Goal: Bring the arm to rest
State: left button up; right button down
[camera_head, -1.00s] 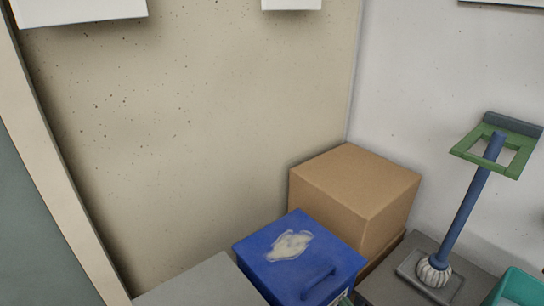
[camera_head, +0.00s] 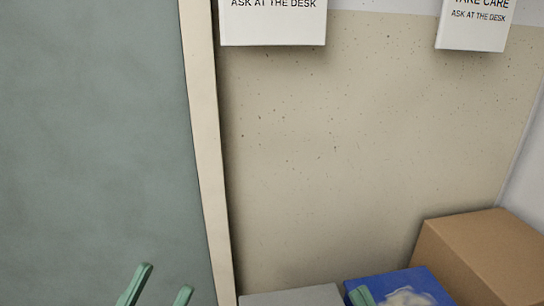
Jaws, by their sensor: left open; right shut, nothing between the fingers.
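My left gripper (camera_head: 165,278) shows at the bottom left as two green fingers spread apart, with nothing between them. My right gripper (camera_head: 361,296) shows only as a green fingertip at the bottom edge, in front of the blue box (camera_head: 428,280); it is shut and holds nothing that I can see. The blue box has a pale smear on its top. Both arms behind the fingers are out of the picture.
A brown cardboard box (camera_head: 480,250) stands at the right beside the blue box. A grey surface (camera_head: 292,296) lies at the bottom middle. A speckled beige wall (camera_head: 350,150) with two white signs (camera_head: 272,22) stands behind, bordered by a pale post (camera_head: 203,130).

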notch_tip(320, 180, up, 7)
jog(key=s+p, duration=0.1)
jog(key=s, duration=0.1)
pick_arm(q)
jog(key=w+a+f+n+g+y+p, duration=0.3)
jog(key=w+n+y+p, duration=0.5)
jog(key=p, duration=0.9)
pick_arm(e)
jog(key=w+d+f+m+g+h, duration=0.2)
jog(key=w+f+m+g+h, duration=0.15)
jog(key=w+m+h, duration=0.4)
pick_arm(q)
jog(key=s+a+f+n+g+y+p, duration=0.2)
jog(key=s+f+g+y+p, duration=0.3)
jog(key=p, duration=1.2)
jog(key=s+f+g, duration=0.3)
jog(key=s+g, duration=0.1)
jog(key=s, duration=0.1)
jog(key=shift+s+f+g, duration=0.2)
jog(key=shift+f+g, duration=0.1)
jog(key=shift+f, duration=0.05)
pick_arm(e)
jog(key=s+d+f+m+g+h, duration=0.1)
jog(key=s+f+g+h, duration=0.3)
jog(key=s+f+g, duration=0.4)
jog(key=s+d+f, duration=0.1)
jog(key=s, duration=0.1)
jog(key=shift+s+g+h, duration=0.3)
jog(key=shift+g+h, duration=0.05)
